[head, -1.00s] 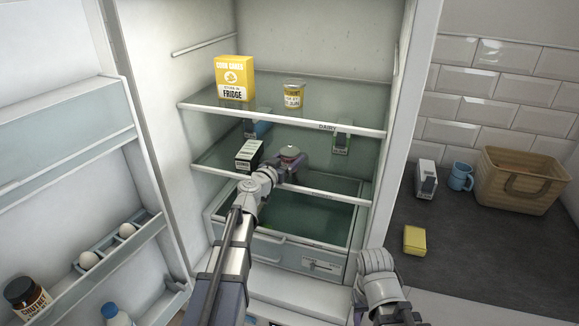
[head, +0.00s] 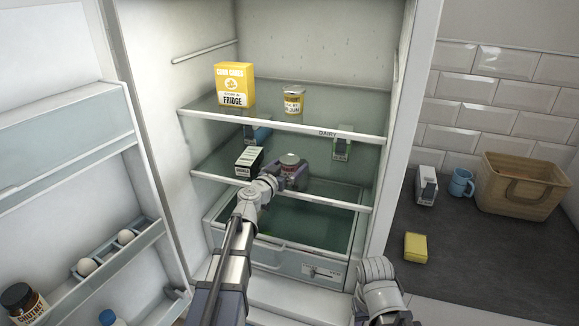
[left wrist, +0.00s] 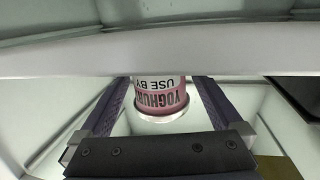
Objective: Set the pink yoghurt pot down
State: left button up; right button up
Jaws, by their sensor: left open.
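The pink yoghurt pot (head: 290,158) is at the fridge's middle shelf, right of the black-and-white carton. In the left wrist view the pot (left wrist: 162,97) shows its printed label upside down, and a pale band hides one end of it. My left gripper (head: 293,172) is at the pot; in the wrist view its fingers (left wrist: 160,108) lie on either side of it, open, with gaps showing. The pot looks upright; its base is hidden, so contact with the shelf cannot be told. My right gripper is out of view; only part of that arm shows at bottom right.
The black-and-white carton (head: 249,161) stands close left of the gripper. The shelf's front edge (head: 330,203) runs under my arm. The open door (head: 60,130) is at left.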

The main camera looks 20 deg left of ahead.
pick_arm(q)
jog(key=v, duration=1.2)
jog(key=shift+s, duration=0.1)
